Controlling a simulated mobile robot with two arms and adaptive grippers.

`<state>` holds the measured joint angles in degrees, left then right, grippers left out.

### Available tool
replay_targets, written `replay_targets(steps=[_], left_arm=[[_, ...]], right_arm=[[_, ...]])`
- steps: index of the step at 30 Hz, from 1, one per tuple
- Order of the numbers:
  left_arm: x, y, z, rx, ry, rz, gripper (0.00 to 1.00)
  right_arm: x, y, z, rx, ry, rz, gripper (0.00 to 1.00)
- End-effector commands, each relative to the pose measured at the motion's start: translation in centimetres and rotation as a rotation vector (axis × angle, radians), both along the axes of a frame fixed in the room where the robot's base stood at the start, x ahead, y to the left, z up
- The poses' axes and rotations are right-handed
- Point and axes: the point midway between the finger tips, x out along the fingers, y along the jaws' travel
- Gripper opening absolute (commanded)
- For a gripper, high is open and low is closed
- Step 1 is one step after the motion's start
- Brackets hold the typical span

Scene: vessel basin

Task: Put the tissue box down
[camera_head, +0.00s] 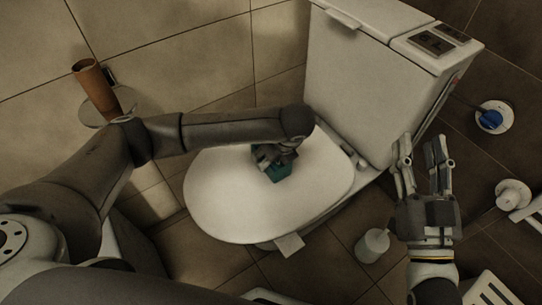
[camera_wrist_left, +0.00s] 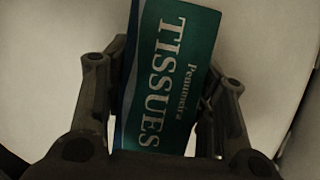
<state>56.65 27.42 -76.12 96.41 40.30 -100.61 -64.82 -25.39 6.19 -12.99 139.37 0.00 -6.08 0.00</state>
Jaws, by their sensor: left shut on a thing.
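The tissue box is green with white lettering. In the left wrist view the tissue box (camera_wrist_left: 172,75) lies between the two fingers of my left gripper (camera_wrist_left: 163,95), which is shut on it. In the head view the tissue box (camera_head: 278,173) shows partly under my left gripper (camera_head: 272,157), over the closed white toilet lid (camera_head: 220,200). I cannot tell whether the box touches the lid. My right gripper (camera_head: 421,160) is open and empty, to the right of the toilet, with its fingers apart.
The toilet tank (camera_head: 360,75) stands behind the lid. A white cylinder (camera_head: 372,245) stands on the floor near my right gripper. A white holder with a blue thing (camera_head: 491,118) is at the right. A brown cylinder (camera_head: 95,84) is at the left. The lid around the box is clear.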

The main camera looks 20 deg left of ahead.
Motion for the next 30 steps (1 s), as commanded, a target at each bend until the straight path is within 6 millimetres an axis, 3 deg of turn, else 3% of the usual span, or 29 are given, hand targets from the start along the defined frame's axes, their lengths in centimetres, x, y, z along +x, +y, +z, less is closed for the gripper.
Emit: replay_targets(steps=[14, 15, 19, 30], left_arm=[[0.01, -0.02, -0.23, 0.000, 0.000, 0.000, 0.26], [0.01, -0.02, -0.25, 0.000, 0.000, 0.000, 0.56], [-0.01, -0.02, -0.26, 0.000, 0.000, 0.000, 0.73], [0.00, -0.02, -0.19, 0.000, 0.000, 0.000, 0.73]], right_arm=[[0.17, -0.04, -0.58, -0.010, 0.036, -0.002, 0.40], [0.17, -0.06, -0.69, -0.010, 0.038, -0.002, 0.40], [0.16, -0.07, -0.66, -0.009, 0.037, -0.003, 0.40], [0.14, -0.08, -0.65, -0.009, 0.033, -0.003, 0.40]])
